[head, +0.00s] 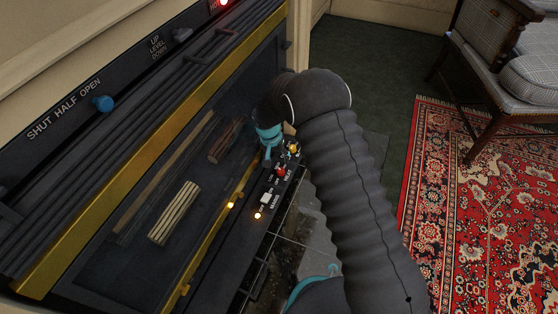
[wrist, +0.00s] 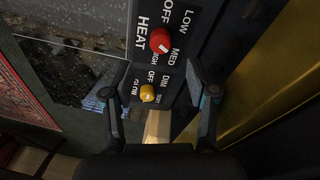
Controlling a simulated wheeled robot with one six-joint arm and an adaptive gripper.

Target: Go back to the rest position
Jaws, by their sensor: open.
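My gripper (wrist: 160,108) is open in the wrist view, its two fingers apart with nothing between them that I can see held. The yellow knob (wrist: 148,93) shows between the fingers, and the red knob (wrist: 161,41) is just beyond them. In the head view my arm in its dark ribbed sleeve reaches to the control strip of the fireplace, and the gripper end (head: 270,140) is mostly hidden behind the arm. The yellow knob (head: 293,149) and red knob (head: 281,171) show beside it. I cannot tell whether a finger touches the panel.
The fireplace's gold frame (head: 140,133) and the upper panel with a blue knob (head: 102,103) lie left. A white rocker switch (head: 266,198) and a lit amber lamp (head: 257,215) are on the strip. A chair (head: 500,75) and red rug (head: 475,200) lie right; green floor (head: 375,60) is clear.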

